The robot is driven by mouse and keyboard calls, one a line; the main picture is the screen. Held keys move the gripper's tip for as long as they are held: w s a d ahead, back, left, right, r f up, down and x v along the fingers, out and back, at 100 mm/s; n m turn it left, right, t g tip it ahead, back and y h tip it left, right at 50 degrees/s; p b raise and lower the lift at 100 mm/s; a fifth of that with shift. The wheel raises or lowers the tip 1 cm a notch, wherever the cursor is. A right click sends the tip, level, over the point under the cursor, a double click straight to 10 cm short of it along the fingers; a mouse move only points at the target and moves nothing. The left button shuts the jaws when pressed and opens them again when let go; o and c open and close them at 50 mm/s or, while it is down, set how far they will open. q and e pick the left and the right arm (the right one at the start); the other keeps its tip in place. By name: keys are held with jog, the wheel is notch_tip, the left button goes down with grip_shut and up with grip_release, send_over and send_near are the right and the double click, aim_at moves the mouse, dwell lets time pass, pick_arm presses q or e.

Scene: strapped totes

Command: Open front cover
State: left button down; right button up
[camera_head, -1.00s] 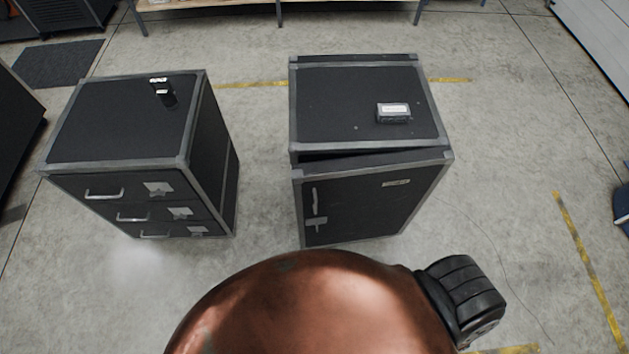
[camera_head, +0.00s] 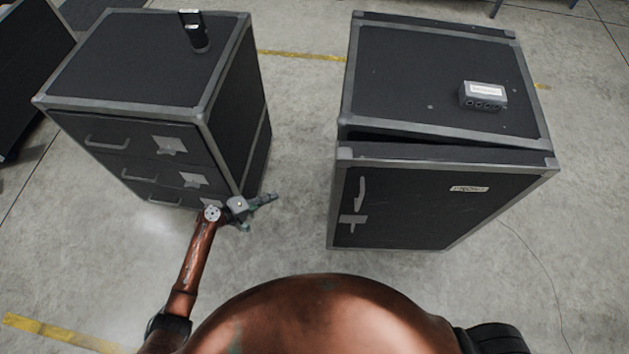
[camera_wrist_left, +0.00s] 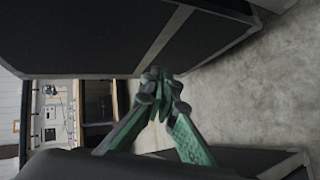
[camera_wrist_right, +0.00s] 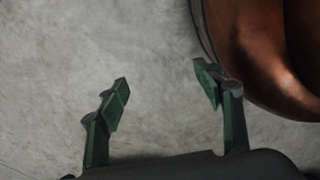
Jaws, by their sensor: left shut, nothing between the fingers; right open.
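The black case with grey edges (camera_head: 430,75) stands at the right in the head view. Its front cover (camera_head: 425,205) has a vertical handle (camera_head: 360,192) and a small latch plate (camera_head: 352,222) on its left side. A dark gap shows between the cover's top edge and the case top. My left gripper (camera_head: 268,198) is shut and empty, left of the cover and apart from it, near the drawer case's front right corner. In the left wrist view its fingertips (camera_wrist_left: 160,82) meet. My right gripper (camera_wrist_right: 164,82) is open and empty above bare floor in the right wrist view.
A black drawer case (camera_head: 145,65) stands at the left, with a dark device (camera_head: 195,35) on top. A small grey box (camera_head: 483,95) lies on the right case. Floor is clear between the cases. A thin cable (camera_head: 540,265) lies at the right.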

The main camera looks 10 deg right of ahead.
pick_arm(q)
jog(key=d+r+m+g+h+b, duration=0.35)
jog(key=d+r+h+b, duration=0.2)
jog(key=d+r, duration=0.7)
jog(key=d+r+b, duration=0.1)
jog(key=d+r, duration=0.1)
jog(key=d, duration=0.6)
jog(key=s, duration=0.1)
jog(key=s+a, duration=0.1)
jog(key=s, duration=0.1)
jog(key=shift+s+n+h, duration=0.1)
jog(key=shift+n+h, duration=0.15)
pick_arm(e)
jog(key=f, duration=0.1)
jog(key=w+f, duration=0.1)
jog(key=f, duration=0.1)
jog(key=shift+a+f+g, duration=0.15)
jog(key=shift+f+g, duration=0.15)
jog(key=shift+g, duration=0.1)
pick_arm(q)
jog(key=shift+s+p, duration=0.1)
jog(key=shift+p, duration=0.2)
pick_arm(e)
jog(key=shift+w, duration=0.15)
